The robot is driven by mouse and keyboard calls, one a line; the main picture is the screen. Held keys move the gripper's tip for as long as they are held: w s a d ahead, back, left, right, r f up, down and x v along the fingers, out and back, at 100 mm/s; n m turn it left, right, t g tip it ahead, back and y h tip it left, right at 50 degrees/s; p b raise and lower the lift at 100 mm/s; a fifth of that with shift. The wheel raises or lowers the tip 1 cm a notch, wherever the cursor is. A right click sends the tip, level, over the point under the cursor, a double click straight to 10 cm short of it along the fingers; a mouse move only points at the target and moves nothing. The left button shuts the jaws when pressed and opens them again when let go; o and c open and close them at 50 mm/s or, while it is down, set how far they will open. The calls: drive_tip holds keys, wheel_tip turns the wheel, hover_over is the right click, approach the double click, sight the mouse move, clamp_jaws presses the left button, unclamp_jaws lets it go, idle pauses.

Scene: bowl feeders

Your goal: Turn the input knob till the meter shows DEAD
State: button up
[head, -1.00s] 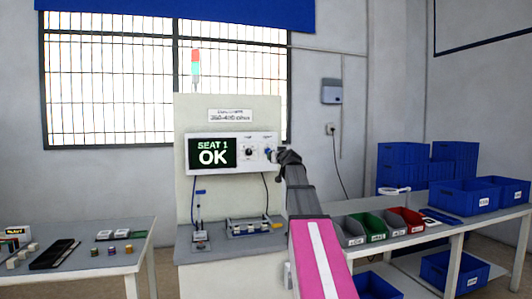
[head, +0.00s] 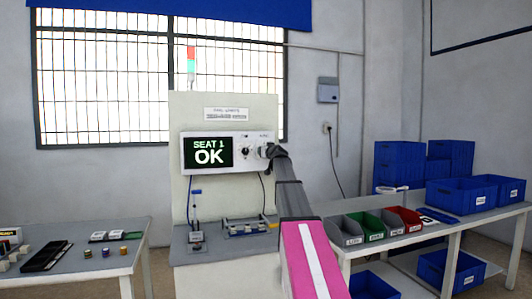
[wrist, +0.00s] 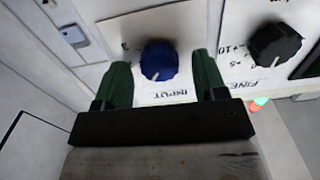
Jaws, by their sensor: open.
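The blue input knob (wrist: 159,61) shows in the wrist view, with the label INPUT on the panel beside it. My gripper (wrist: 165,82) is open, its two green fingers on either side of the knob with a gap to each. In the head view my gripper (head: 270,151) is at the right end of the meter (head: 222,168) and covers the knob there. The meter's screen (head: 208,152) reads SEAT 1 OK. A black knob labelled FINE (wrist: 275,42) is to the right in the wrist view.
The meter is on an upright panel (head: 225,120) above a bench with small fixtures (head: 246,228). A side table (head: 110,262) at left holds small parts. Several bins (head: 375,227) and blue crates (head: 462,197) stand at right.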

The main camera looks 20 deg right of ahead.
drive_tip(key=shift+w, duration=0.35)
drive_tip(key=c, duration=0.9)
